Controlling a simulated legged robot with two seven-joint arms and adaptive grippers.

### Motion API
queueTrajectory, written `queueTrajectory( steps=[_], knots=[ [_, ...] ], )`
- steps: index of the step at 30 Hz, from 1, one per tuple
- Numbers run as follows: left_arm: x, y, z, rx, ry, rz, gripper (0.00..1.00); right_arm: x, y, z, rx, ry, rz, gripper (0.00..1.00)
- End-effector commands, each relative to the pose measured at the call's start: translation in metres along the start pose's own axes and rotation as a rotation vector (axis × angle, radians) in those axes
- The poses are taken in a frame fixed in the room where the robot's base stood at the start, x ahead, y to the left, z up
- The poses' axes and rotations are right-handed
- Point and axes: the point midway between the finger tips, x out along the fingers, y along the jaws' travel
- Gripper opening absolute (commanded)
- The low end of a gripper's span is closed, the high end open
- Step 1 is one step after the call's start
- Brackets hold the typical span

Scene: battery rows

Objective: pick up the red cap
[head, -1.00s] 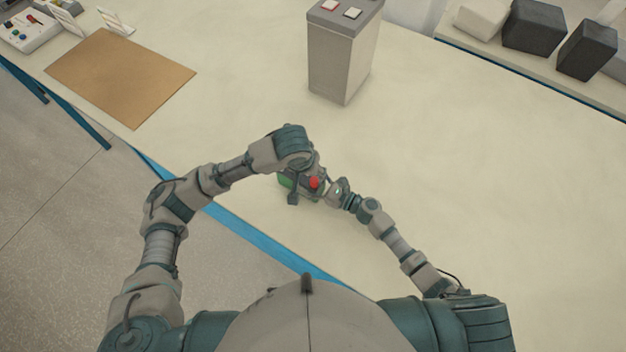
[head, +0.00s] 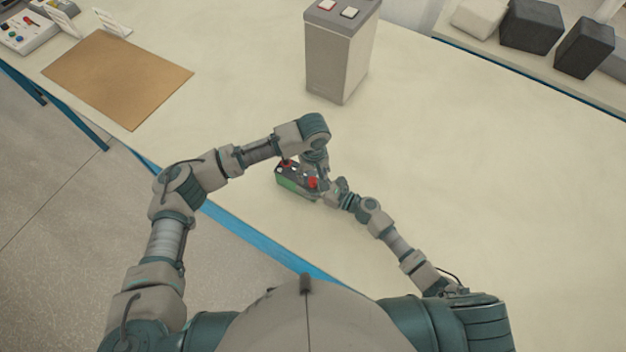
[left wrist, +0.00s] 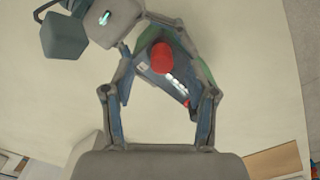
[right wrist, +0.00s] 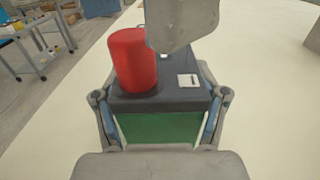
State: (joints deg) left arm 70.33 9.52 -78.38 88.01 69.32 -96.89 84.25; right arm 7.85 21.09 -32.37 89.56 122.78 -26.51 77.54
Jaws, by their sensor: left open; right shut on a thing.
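A battery (head: 288,184) with a green body and dark grey top stands on the table in the head view. The red cap (right wrist: 132,60) is a cylinder standing on the battery's top near one edge; it also shows in the left wrist view (left wrist: 163,57). My right gripper (right wrist: 160,112) is shut on the battery, one finger on each side. My left gripper (left wrist: 156,52) is open above the battery, with the cap between its spread fingers but no clear contact. The left hand partly hides the battery in the head view.
A tall grey box (head: 336,58) with red and white squares on top stands beyond the arms. A brown mat (head: 118,78) lies at the left. Dark and light blocks (head: 531,26) sit at the back right. The table's right side is clear.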

Motion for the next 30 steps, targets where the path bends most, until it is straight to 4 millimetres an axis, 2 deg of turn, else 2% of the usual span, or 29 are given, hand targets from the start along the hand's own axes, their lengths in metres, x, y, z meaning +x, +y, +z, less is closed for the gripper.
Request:
queueTrajectory(
  steps=[3,6,14,19,30],
  knots=[
    [0.02,-0.001,0.0,-0.001,-0.001,-0.001,0.57,0.0,0.0,-0.001,0.001,0.001,-0.001,0.02],
    [0.03,0.0,0.0,-0.001,0.0,0.0,0.57,0.0,0.0,-0.001,0.001,0.001,-0.001,0.01],
    [0.033,0.0,0.0,0.0,0.001,0.0,0.57,0.0,0.0,-0.001,0.001,0.001,-0.001,0.01],
    [0.033,0.0,0.0,0.0,0.0,0.001,0.15,0.0,0.0,-0.001,0.002,0.001,-0.001,0.01],
    [0.031,0.001,0.0,0.002,0.0,0.004,0.13,0.0,0.0,-0.001,0.001,0.0,0.001,0.01]
  ],
)
